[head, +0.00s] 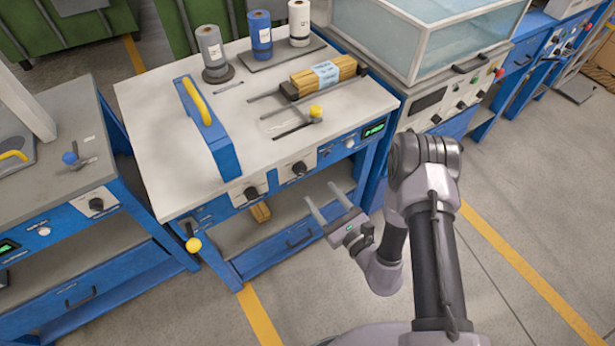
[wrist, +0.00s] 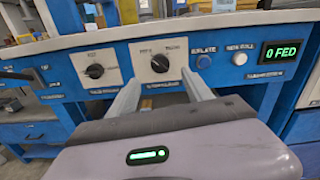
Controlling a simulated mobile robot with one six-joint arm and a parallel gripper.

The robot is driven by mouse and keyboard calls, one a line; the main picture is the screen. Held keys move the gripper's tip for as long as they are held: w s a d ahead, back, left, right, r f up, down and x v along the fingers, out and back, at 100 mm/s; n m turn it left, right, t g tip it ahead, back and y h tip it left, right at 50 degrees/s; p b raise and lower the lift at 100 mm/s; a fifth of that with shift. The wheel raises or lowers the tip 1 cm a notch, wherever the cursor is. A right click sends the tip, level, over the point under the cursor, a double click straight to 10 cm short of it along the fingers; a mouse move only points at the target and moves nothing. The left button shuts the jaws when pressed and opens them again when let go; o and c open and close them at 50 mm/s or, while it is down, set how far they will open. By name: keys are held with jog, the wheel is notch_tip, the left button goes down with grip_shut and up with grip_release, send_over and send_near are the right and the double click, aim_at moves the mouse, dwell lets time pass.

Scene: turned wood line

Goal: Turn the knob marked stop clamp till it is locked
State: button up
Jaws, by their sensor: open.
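Two black rotary knobs on white plates sit on the blue front panel of the middle bench. The left knob (head: 251,192) also shows in the wrist view (wrist: 95,71). The right knob (head: 299,168) also shows in the wrist view (wrist: 160,63). The lettering is too blurred to tell which one is marked stop clamp, or how either is set. My gripper (head: 322,197) is open and empty, in front of the panel and apart from both knobs. In the wrist view its two fingers (wrist: 159,88) point toward the right knob, ending below it.
A yellow-ball lever (head: 193,244) sticks out at the bench's left corner. The benchtop holds a blue guard (head: 215,135) and wood sticks (head: 325,76).

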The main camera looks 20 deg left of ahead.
aim_at(305, 173)
jog(key=b+x, duration=0.1)
jog(key=x, duration=0.8)
jog(key=shift+w+a+b, duration=0.1)
jog(key=shift+a+b, duration=0.1)
jog(key=shift+b, duration=0.15)
grip_shut()
jog(key=shift+m, duration=0.3)
jog(key=m+p, duration=0.1)
jog(key=m, duration=0.3)
jog(key=shift+r+p, duration=0.1)
jog(key=shift+p, duration=0.2)
jog(key=m+p, duration=0.1)
jog(key=m, duration=0.4)
jog(key=shift+w+d, duration=0.1)
jog(key=m, duration=0.4)
jog(key=shift+p, duration=0.35)
jog(key=shift+f+m, duration=0.15)
jog(key=shift+m, duration=0.9)
jog(key=shift+f+m, duration=0.1)
jog(key=shift+m, duration=0.95)
